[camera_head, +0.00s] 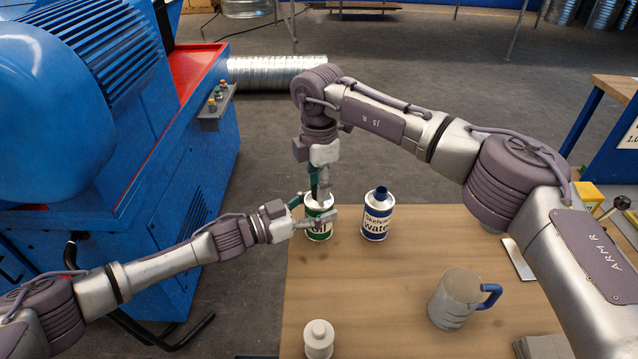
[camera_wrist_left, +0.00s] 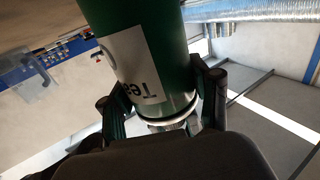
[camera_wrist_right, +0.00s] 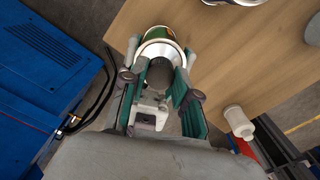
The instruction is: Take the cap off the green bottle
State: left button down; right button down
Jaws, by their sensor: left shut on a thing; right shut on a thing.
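The green bottle (camera_head: 320,233) with a white label stands upright on the wooden table near its far left corner. My left gripper (camera_head: 317,221) comes in from the left and is shut around its body. In the left wrist view, the green body (camera_wrist_left: 150,40) sits between its two fingers. My right gripper (camera_head: 319,184) points down from above and is shut on the dark cap (camera_wrist_right: 158,74). In the right wrist view, the cap sits between the fingers above the bottle's pale top (camera_wrist_right: 158,48). In the head view the gripper largely hides the cap.
A blue and white water bottle (camera_head: 377,217) stands close to the right of the green bottle. A mug with a blue handle (camera_head: 456,299) and a white bottle (camera_head: 319,342) stand nearer. The table's middle (camera_head: 385,280) is clear. A blue machine (camera_head: 190,200) stands left.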

jog(key=n, duration=0.3)
jog(key=shift+n, duration=0.4)
jog(key=n, duration=2.2)
jog(key=shift+r+n, duration=0.1)
jog(key=shift+n, duration=0.3)
jog(key=n, duration=0.9)
